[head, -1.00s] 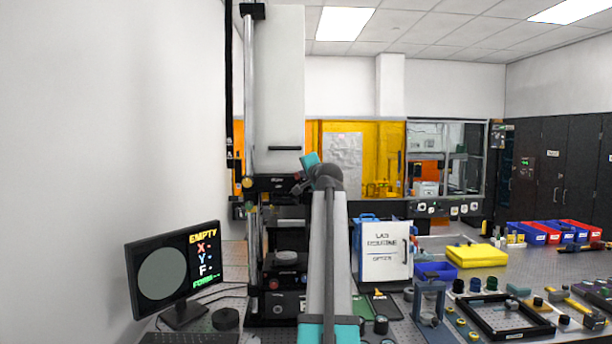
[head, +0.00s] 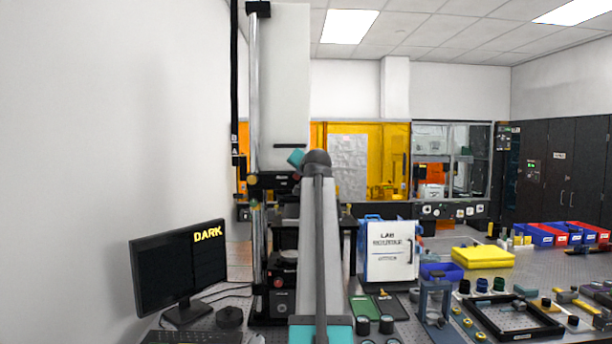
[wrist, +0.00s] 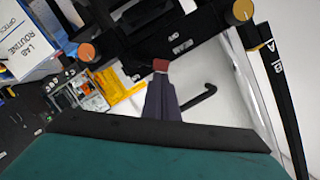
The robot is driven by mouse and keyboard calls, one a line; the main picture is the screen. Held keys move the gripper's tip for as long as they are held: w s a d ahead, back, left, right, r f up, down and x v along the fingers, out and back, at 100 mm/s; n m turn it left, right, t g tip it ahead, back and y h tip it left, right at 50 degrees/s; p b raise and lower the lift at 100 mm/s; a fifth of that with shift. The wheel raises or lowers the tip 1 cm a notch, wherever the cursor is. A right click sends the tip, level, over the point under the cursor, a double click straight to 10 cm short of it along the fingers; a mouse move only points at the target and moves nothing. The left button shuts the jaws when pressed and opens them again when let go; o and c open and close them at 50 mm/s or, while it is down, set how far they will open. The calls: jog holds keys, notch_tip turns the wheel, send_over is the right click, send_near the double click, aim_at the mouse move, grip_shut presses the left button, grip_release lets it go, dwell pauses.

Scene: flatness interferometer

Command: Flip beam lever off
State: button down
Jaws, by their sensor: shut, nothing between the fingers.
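The interferometer (head: 282,60) stands as a tall white and black column unit left of centre, partly hidden behind my arm. In the wrist view a small red-tipped part (wrist: 160,65), which looks like the beam lever, sits at the dark housing (wrist: 145,35). My gripper (wrist: 161,82) is shut, its fingertips right at the red tip; I cannot tell whether they touch. In the head view my fingers are hidden behind the wrist. The monitor (head: 165,275) at the left is black and reads "DARK" in yellow.
An orange knob (wrist: 87,52) and a yellow knob (wrist: 242,10) flank the housing closely. A black hooked handle (wrist: 198,99) is on the white panel. A white lab-routine box (head: 390,255), a yellow case (head: 483,257) and small parts crowd the bench to the right.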

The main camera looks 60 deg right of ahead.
jog(key=w+n+b, duration=0.1)
jog(key=n, duration=0.1)
jog(key=a+f+n+g+b, duration=0.1)
jog(key=shift+w+a+f+n+g+h, duration=0.1)
jog(key=shift+w+f+n+g+h, duration=0.05)
jog(key=shift+w+n+g+h, duration=0.2)
jog(key=s+a+r+b, duration=0.1)
jog(key=s+a+r, duration=0.4)
jog(key=a, duration=0.3)
jog(key=shift+s+r, duration=0.35)
jog(key=shift+r, duration=0.45)
dwell(0.3)
